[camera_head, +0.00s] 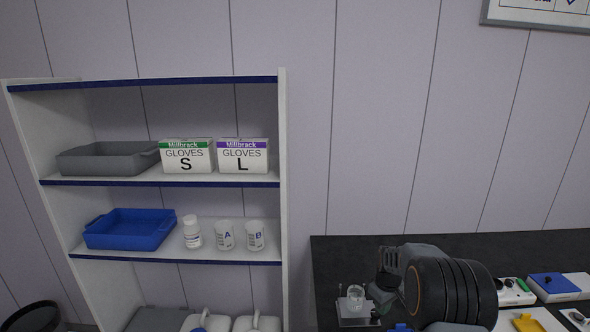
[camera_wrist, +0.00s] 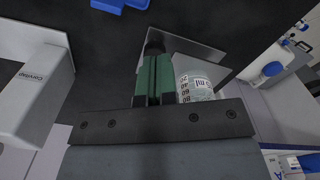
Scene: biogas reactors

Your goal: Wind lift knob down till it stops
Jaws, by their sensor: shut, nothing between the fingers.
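My gripper (camera_wrist: 153,64) shows in the wrist view with its two green-faced fingers together and nothing seen between them. A dark rounded piece (camera_wrist: 153,46) is just beyond the fingertips; I cannot tell if it is the lift knob or whether the fingers touch it. A clear beaker (camera_wrist: 196,82) with a millilitre scale stands close to the right of the fingers, by a grey metal plate (camera_wrist: 205,49).
A white labelled device (camera_wrist: 36,88) is left of the fingers, and a blue object (camera_wrist: 120,4) lies beyond. On the dark bench (camera_head: 345,252), trays with a blue item (camera_head: 553,284) are at right. A shelf unit (camera_head: 283,200) with glove boxes (camera_head: 187,157) stands at left.

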